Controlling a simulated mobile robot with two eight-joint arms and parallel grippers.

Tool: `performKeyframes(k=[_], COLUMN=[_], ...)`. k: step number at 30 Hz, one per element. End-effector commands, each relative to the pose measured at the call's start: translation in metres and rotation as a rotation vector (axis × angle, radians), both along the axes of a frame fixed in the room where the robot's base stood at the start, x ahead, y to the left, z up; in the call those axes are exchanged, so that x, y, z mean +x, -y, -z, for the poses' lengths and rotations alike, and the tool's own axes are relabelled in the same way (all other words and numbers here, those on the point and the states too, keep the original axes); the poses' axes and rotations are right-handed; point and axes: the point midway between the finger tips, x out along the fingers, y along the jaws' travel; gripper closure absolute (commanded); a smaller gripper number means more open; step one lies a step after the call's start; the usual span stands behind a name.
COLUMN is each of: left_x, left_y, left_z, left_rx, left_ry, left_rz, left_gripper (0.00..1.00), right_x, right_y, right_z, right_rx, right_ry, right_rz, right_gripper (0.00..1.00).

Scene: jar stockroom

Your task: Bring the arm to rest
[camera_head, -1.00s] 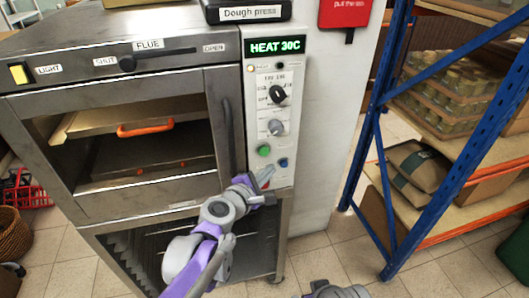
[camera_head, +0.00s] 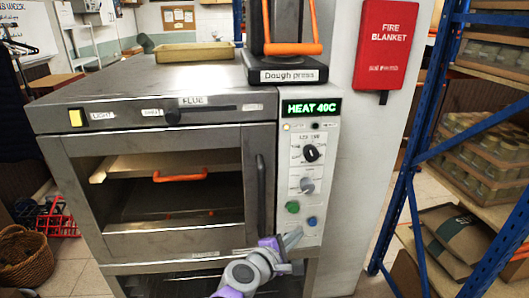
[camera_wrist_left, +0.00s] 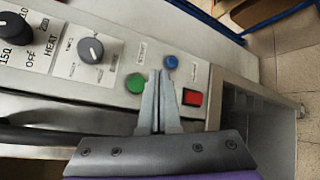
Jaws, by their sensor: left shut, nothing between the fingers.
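My left gripper (camera_head: 291,240) is shut and empty in front of the lower part of the oven's control panel (camera_head: 308,170). In the left wrist view its closed fingers (camera_wrist_left: 160,85) point at the panel between a green button (camera_wrist_left: 135,82) and a red rocker switch (camera_wrist_left: 192,97), just below a blue button (camera_wrist_left: 170,62). I cannot tell whether the tips touch the panel. In the head view the green button (camera_head: 292,207) and blue button (camera_head: 312,221) are uncovered. The green display (camera_head: 311,108) reads HEAT 40C. My right gripper is not in view.
The steel oven (camera_head: 190,242) has a vertical door handle (camera_head: 261,183) close to my left arm. A dough press (camera_head: 288,74) stands on top. A blue-framed shelf (camera_head: 404,195) stands at the right. A basket (camera_head: 25,256) sits on the floor at left.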

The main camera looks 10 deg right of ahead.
Motion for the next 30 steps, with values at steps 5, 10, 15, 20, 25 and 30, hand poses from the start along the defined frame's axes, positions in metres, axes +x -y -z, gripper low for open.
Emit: performKeyframes(k=[5,10,15,20,25,30], left_x=[-0.036,-0.104,-0.176,-0.224,-0.246,-0.247], left_y=[-0.051,-0.137,-0.226,-0.283,-0.308,-0.309], left_z=[0.003,0.036,0.079,0.104,0.114,0.115], left_rx=[0.3,0.814,1.27,1.522,1.624,1.633], left_ry=[0.121,0.235,0.225,0.161,0.119,0.116], left_rz=[0.093,0.288,0.517,0.687,0.768,0.777], left_gripper=[1.0,1.0,1.0,1.0,1.0,1.0], right_x=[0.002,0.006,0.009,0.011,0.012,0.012], right_y=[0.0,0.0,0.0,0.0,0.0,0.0], right_z=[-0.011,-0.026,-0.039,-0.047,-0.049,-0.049], right_rx=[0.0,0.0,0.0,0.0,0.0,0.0], right_ry=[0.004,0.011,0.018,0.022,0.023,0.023], right_rz=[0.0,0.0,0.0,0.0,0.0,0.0], right_gripper=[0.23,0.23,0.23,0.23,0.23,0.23])
